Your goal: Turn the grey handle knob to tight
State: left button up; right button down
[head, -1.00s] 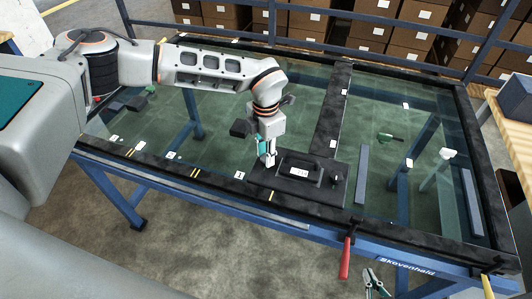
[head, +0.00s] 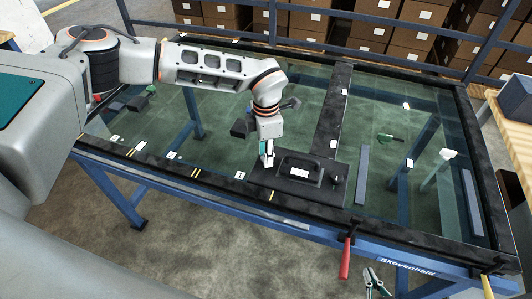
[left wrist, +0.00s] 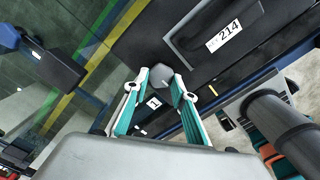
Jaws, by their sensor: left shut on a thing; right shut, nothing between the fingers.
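My left gripper (head: 266,158) points down at the left end of the black plate (head: 310,203) and is shut on the knob. Its two teal and white fingers (left wrist: 160,84) sit on either side of the knob in the left wrist view. In the head view the gripper hides the knob. I cannot read any tight mark. My right gripper (head: 376,282) is at the bottom edge of the head view, low in front of the table, empty.
The plate lies on a glass-topped table with a black frame (head: 400,240) and blue legs. A dark knob (head: 335,178) stands at the plate's right end. A red-handled clamp (head: 345,262) hangs at the front edge. Green clamps (head: 390,138) lie on the glass.

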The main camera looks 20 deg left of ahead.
pick_arm(q)
jog(key=o, duration=1.1)
jog(key=shift+c, duration=0.2)
notch_tip(320, 180, up, 12)
jog(key=shift+r, duration=0.1)
